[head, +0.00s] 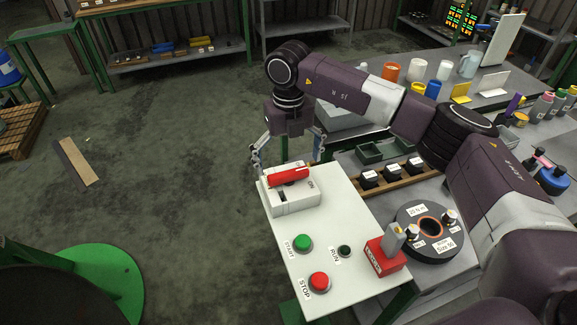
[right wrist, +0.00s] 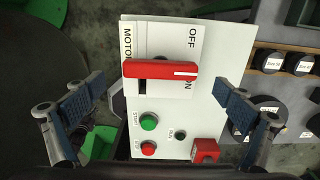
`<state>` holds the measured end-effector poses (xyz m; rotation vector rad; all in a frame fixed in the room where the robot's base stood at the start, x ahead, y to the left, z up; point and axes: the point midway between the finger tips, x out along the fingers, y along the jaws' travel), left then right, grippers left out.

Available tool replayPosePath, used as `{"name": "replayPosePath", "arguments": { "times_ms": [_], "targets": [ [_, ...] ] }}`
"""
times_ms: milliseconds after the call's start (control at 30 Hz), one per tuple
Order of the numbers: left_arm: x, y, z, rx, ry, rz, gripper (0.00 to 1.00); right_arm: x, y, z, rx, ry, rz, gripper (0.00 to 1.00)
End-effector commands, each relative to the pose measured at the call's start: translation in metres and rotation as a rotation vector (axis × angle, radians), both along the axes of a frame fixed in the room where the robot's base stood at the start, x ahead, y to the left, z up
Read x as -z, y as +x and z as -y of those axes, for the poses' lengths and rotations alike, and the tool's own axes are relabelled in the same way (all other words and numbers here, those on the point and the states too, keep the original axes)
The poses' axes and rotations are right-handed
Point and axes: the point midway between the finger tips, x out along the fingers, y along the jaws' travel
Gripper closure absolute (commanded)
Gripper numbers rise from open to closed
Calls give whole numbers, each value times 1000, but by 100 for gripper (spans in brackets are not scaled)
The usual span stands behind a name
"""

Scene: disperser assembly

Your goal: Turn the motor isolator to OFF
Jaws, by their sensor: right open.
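The motor isolator is a white box (head: 292,200) with a red bar handle (head: 288,176), on the far end of the white control panel (head: 345,222). In the right wrist view the red handle (right wrist: 160,69) lies crosswise, its white-marked end beside the ON label and below the OFF label. My right gripper (head: 287,158) is open above the isolator, its fingers apart on either side. In the right wrist view the gripper (right wrist: 158,90) shows both fingers clear of the handle, with nothing between them. My left gripper is not in view.
The panel also has a green START button (head: 303,243), a red STOP button (head: 319,281) and a RUN lamp (head: 344,251). A red block (head: 387,258) stands near its right edge. A wooden rack (head: 400,183) and a round black holder (head: 430,236) stand on the right.

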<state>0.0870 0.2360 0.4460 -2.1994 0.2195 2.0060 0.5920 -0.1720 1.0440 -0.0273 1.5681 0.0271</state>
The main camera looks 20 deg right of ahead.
Motion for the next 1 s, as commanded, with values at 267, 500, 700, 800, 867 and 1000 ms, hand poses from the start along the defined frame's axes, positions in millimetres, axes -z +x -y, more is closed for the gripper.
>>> {"name": "replayPosePath", "arguments": {
  "times_ms": [267, 500, 700, 800, 867, 1000],
  "targets": [
    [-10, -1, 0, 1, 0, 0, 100, 26, 0, 0, 0, 0, 0, 3],
    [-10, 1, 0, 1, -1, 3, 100, 28, 0, 0, 0, 0, 0, 3],
    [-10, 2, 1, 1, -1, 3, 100, 27, 0, 0, 0, 0, 0, 23],
    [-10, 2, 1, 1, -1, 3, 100, 27, 0, 0, 0, 0, 0, 34],
    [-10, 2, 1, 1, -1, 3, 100, 27, 0, 0, 0, 0, 1, 40],
    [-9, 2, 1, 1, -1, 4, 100, 27, 0, 0, -2, 0, 1, 45]
  ]
}}
